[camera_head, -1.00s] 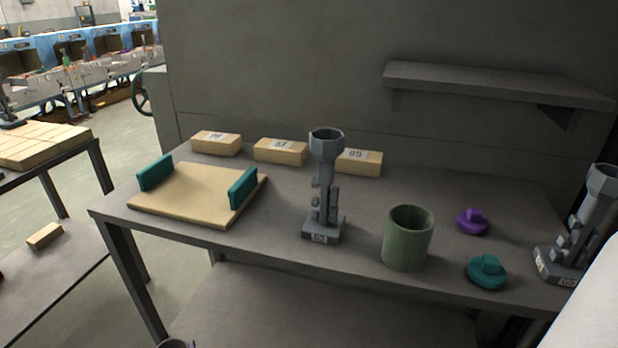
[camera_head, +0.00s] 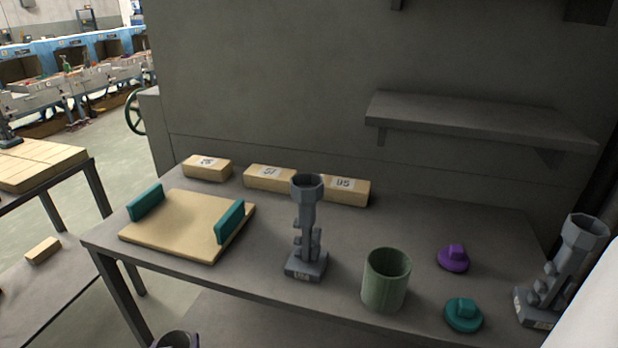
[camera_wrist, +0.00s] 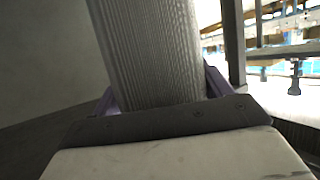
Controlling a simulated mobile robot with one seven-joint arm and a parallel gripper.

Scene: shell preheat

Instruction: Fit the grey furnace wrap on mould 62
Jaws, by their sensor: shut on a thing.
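My gripper (camera_wrist: 160,100), with purple fingers, is shut on a grey ribbed cylinder, the furnace wrap (camera_wrist: 148,50), in the wrist view. A dark round rim with a purple edge (camera_head: 176,340) is cut off at the bottom of the head view; it looks like the held wrap, in front of the table. One grey mould (camera_head: 306,235) with a flared octagonal cup stands mid-table. A similar grey mould (camera_head: 562,270) stands at the right end. Their base labels are too small to read surely, so I cannot tell which is 62.
A green open cylinder (camera_head: 386,282) stands right of the middle mould. A tan board (camera_head: 180,228) with teal rails is at left. Several numbered tan blocks (camera_head: 268,178) line the back. A wall shelf (camera_head: 480,120) overhangs.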

